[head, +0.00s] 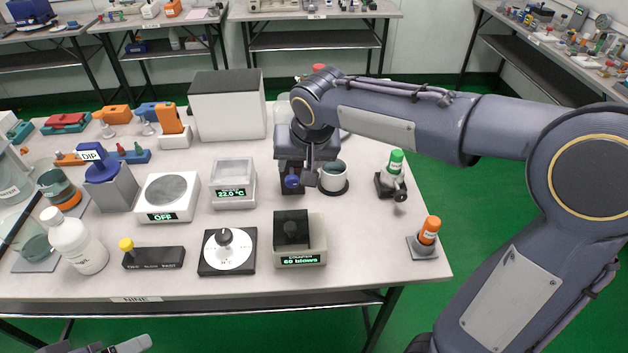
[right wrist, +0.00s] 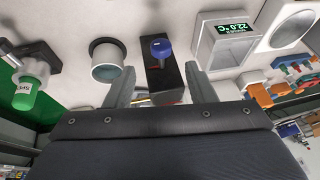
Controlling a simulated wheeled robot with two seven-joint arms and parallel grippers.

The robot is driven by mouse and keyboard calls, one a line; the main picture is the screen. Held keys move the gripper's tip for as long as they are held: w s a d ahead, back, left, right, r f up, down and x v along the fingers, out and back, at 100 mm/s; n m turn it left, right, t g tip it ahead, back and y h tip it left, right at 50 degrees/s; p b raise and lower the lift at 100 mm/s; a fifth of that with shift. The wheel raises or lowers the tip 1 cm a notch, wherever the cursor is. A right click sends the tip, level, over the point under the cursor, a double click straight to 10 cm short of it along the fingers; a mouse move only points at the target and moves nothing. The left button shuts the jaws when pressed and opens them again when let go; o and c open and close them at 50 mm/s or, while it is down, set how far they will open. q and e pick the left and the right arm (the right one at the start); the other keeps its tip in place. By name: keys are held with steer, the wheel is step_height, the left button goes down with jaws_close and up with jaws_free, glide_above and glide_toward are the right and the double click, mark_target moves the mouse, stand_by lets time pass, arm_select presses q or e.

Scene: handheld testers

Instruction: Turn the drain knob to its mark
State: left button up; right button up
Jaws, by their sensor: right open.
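A blue knob (head: 291,181) sits on the front of a black upright block; I take it for the drain knob. It also shows in the right wrist view (right wrist: 160,48), on the black block (right wrist: 165,82). My right gripper (head: 303,172) is over the block, its two fingers apart. In the right wrist view the fingers (right wrist: 160,70) stand either side of the block, with the knob beyond their tips and nothing between them gripped. The knob's mark cannot be made out. A grey part of my left arm (head: 128,345) shows at the bottom left edge; its jaws are unclear.
Green-capped (head: 396,165) and orange-capped (head: 429,232) bottles stand at right. Bare table lies between.

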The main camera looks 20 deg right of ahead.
mark_target(293, 178)
steer(key=x, duration=0.8)
steer(key=shift+a+b, duration=0.1)
steer(key=shift+b, duration=0.3)
steer(key=shift+r, duration=0.1)
steer(key=c, duration=1)
